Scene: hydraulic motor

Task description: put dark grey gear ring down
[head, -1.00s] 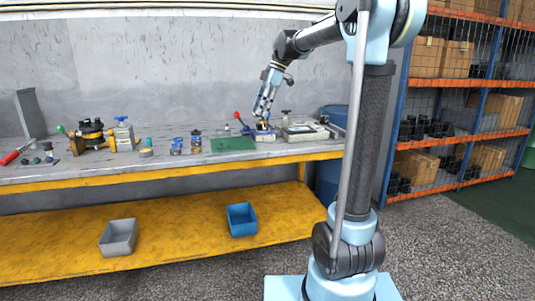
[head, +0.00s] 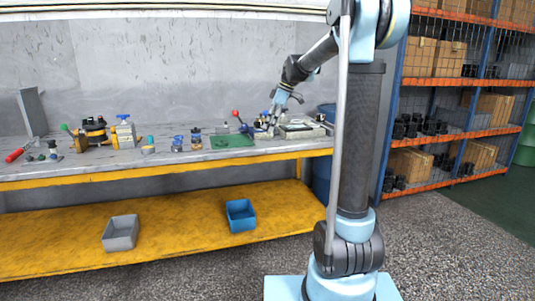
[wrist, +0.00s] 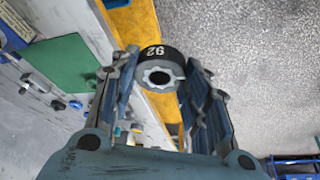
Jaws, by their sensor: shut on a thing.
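In the head view my gripper (head: 270,131) is low over the right part of the workbench, just right of the green mat (head: 233,141). The ring cannot be made out in the head view. I cannot tell whether the ring touches anything below it.
The workbench (head: 150,163) has a yellow front edge. A red-knobbed lever (head: 236,113) stands beside my gripper, and a light tray-like fixture (head: 302,130) lies to its right. Several motor parts stand to the left. A grey bin (head: 120,233) and a blue bin (head: 241,216) sit on the lower shelf.

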